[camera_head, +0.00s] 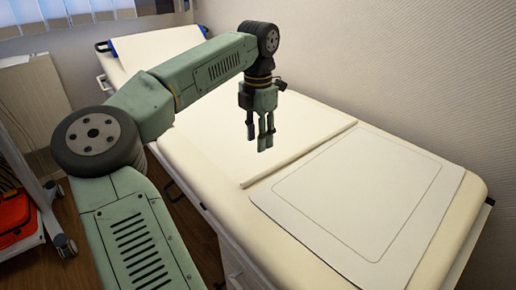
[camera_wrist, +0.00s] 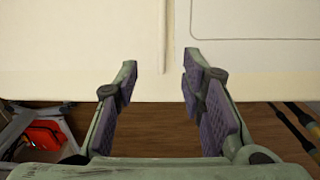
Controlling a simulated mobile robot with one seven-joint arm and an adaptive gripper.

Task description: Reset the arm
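My gripper (camera_head: 259,140) hangs downward from my green arm, above the cream padded table, in the head view. In the wrist view, the two fingers of my gripper (camera_wrist: 158,85) stand apart with a clear gap between them. Nothing is between the fingers. My arm reaches out from the lower left, bends at a dark round joint, and bends down at the wrist.
A cream examination table (camera_head: 185,52) stands along the wall, with a white mat (camera_head: 350,195) on its near end. The wrist view shows the table's edge and wooden floor (camera_wrist: 160,130). A wheeled cart with a red item (camera_head: 15,218) stands at left.

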